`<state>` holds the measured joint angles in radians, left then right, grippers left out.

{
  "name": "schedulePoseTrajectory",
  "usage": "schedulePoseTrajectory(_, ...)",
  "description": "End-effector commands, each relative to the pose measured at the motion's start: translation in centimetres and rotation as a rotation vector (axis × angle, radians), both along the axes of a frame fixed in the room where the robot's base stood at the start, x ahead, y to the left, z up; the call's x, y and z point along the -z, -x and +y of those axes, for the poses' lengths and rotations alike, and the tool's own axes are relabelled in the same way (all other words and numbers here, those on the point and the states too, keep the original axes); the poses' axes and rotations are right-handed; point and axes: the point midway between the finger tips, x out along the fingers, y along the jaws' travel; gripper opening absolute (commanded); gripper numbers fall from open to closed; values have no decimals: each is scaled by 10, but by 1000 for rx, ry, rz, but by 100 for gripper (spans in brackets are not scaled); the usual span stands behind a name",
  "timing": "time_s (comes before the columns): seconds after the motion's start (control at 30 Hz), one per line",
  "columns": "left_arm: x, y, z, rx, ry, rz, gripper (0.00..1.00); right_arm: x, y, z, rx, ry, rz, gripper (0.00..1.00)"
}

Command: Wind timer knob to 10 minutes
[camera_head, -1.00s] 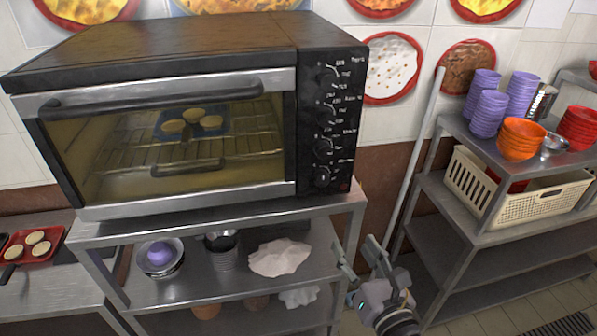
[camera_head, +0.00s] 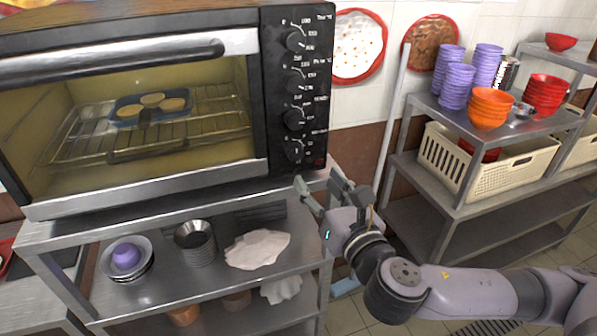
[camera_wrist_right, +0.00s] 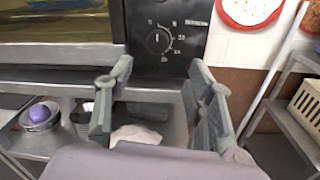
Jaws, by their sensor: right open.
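The toaster oven's black control panel (camera_head: 297,95) carries a column of dark round knobs with white markings. The lowest knob (camera_head: 293,150) also shows in the right wrist view (camera_wrist_right: 158,40), with a scale of white marks around it. The panel lettering is too small to tell which knob is the timer. My right gripper (camera_head: 317,181) is open and empty, in front of and below the lowest knob, apart from it. In the wrist view its two fingers (camera_wrist_right: 156,72) stand either side of the knob's line, below it. My left gripper is not in view.
The oven stands on a steel shelf (camera_head: 190,218). Below are bowls (camera_head: 195,242) and a white cloth (camera_head: 258,249). At right, a steel rack (camera_head: 448,120) holds purple cups (camera_head: 453,77), orange bowls (camera_head: 490,108) and a cream basket (camera_head: 485,165). A pale pole (camera_head: 390,130) stands between.

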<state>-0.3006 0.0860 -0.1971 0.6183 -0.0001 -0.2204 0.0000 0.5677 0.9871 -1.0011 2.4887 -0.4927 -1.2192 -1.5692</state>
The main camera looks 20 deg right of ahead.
Motion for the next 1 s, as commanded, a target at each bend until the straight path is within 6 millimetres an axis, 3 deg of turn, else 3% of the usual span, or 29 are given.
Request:
schedulePoseTrajectory(0.03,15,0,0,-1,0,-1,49,6,-2,1,-1,0,-5,49)
schedulePoseTrajectory(0.27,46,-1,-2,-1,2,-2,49,5,-10,3,-10,4,-4,49)
schedulePoseTrajectory(0.6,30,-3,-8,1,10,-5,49,-3,-75,9,-8,4,1,49)
schedulePoseTrajectory(0.8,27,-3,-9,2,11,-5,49,-2,-93,11,-10,5,2,49)
schedulePoseTrajectory(1.0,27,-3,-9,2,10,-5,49,0,-97,11,-11,5,2,49)
